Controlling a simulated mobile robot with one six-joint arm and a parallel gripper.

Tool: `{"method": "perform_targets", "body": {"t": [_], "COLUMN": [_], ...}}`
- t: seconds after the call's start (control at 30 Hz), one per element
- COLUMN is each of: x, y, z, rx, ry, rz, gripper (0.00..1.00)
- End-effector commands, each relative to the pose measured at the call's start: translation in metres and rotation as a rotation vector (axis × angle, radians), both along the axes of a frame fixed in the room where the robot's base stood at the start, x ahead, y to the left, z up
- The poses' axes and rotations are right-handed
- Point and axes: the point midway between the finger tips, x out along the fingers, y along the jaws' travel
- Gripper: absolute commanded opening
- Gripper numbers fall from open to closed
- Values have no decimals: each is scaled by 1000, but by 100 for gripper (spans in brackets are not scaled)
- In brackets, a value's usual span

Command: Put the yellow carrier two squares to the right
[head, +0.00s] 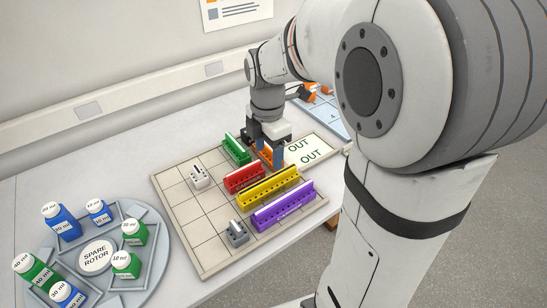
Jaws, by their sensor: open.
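The yellow carrier (268,189) is a long bar with a row of holes, lying on the gridded beige board (178,215). It lies between the red carrier (244,178) and the purple carrier (284,207). My gripper (265,160) points down at the far part of the board, beyond the yellow carrier, with its fingers at the orange carrier (266,152). It is open; whether the fingers touch the orange carrier cannot be told. The gripper and arm partly hide that carrier.
A spare rotor (148,222) with bottles stands left. A blue tray (325,113) is behind.

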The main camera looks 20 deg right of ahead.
Motion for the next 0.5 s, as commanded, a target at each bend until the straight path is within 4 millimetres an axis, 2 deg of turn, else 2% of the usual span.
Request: {"method": "perform_targets", "body": {"t": [0.17, 0.5], "x": [-24, -93], "y": [0, -1], "z": [11, 22], "rx": [7, 102], "ry": [-41, -146], "rz": [-278, -1179], "gripper": [60, 60]}}
